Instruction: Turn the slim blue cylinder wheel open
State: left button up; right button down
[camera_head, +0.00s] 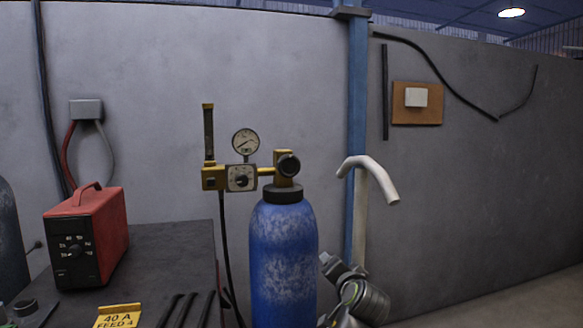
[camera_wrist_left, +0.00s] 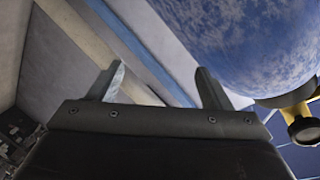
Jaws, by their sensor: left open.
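The slim blue cylinder (camera_head: 284,262) stands upright in the middle of the head view, its paint worn pale in patches. A dark round wheel (camera_head: 289,165) sits on the brass valve at its top. In the left wrist view the cylinder (camera_wrist_left: 250,40) fills the upper right, and a dark knob on brass (camera_wrist_left: 305,131), apparently the wheel, shows at the right edge. My left gripper (camera_wrist_left: 156,68) is open and empty between its two grey fingers. The cylinder and knob lie to the right of the fingers, with no contact visible. I make out no right gripper.
A pressure gauge (camera_head: 245,141) and brass regulator (camera_head: 240,178) project left from the valve. A red welder box (camera_head: 88,238) stands on a dark bench (camera_head: 170,250) at left. A blue post (camera_head: 357,110) and a white bent tube (camera_head: 376,176) stand right of the cylinder.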

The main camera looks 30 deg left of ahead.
aim_at(289, 168)
pick_arm(q)
jog(key=s+r+n+y, duration=0.25)
jog(key=s+r, duration=0.35)
jog(key=r, duration=0.6)
jog(key=s+r+n+y, duration=0.2)
jog(key=s+r+n, duration=0.3)
jog(key=r, duration=0.7)
jog(key=shift+m, duration=0.65)
jog(key=p+x, duration=0.2)
jog(key=x, duration=0.3)
jog(key=p+x, duration=0.3)
jog(key=x, duration=0.2)
jog(key=s+p+x, duration=0.1)
jog(key=p+x, duration=0.2)
jog(key=x, duration=0.2)
jog(key=shift+w+a+f, duration=0.15)
jog(key=shift+a+f, duration=0.1)
jog(key=shift+a, duration=0.25)
jog(key=shift+w+a+f, duration=0.1)
jog(key=shift+w+a, duration=0.15)
jog(key=shift+h, duration=0.25)
pick_arm(e)
notch_tip(289, 168, up, 8)
jog(key=shift+s+r, duration=0.2)
jog(key=shift+s, duration=0.25)
jog(key=shift+a, duration=0.15)
pick_arm(q)
jog(key=c, duration=1)
pick_arm(e)
jog(key=shift+f, duration=0.1)
